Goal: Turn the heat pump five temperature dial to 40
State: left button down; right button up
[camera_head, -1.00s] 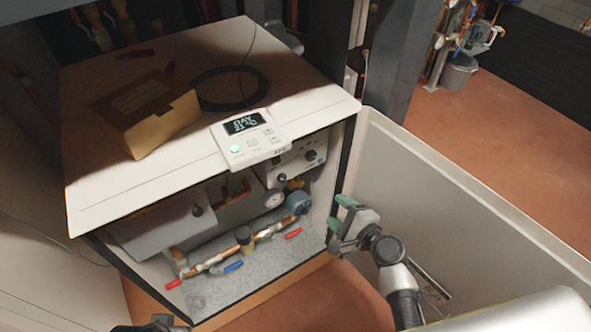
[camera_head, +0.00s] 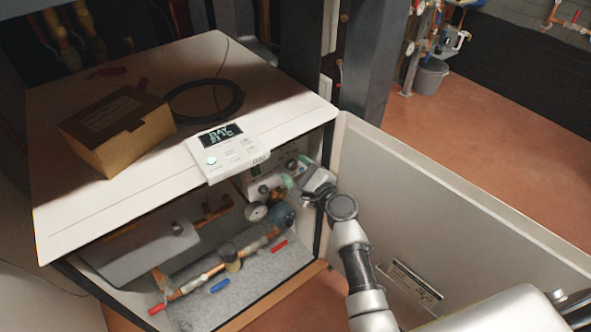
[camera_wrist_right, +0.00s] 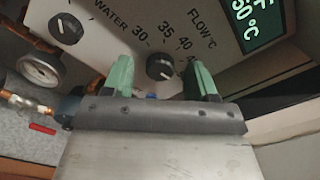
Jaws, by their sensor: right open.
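The dark round water-flow temperature dial (camera_wrist_right: 160,67) sits on a pale control panel (camera_wrist_right: 100,50), below a printed scale with 30, 35 and 40. I cannot tell exactly where its pointer is. My right gripper (camera_wrist_right: 161,78) is open, with one green fingertip on each side of the dial in the picture; contact is not clear. In the head view, my right gripper (camera_head: 292,178) reaches inside the open cabinet at the panel and partly hides it. A second dark dial (camera_wrist_right: 66,28) is at upper left in the wrist view. My left gripper is out of view.
A lit display (camera_wrist_right: 258,18) is beside the dial. A gauge (camera_wrist_right: 40,70) and copper pipes (camera_head: 205,277) lie left of and below the panel. The open door (camera_head: 430,200) stands right of my arm. The cabinet top (camera_head: 90,215) carries a cardboard box (camera_head: 118,130) and a controller (camera_head: 228,153).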

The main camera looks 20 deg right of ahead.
jog(key=shift+w+a, duration=0.1)
jog(key=shift+w, duration=0.1)
jog(key=shift+c, duration=0.2)
jog(key=c, duration=0.9)
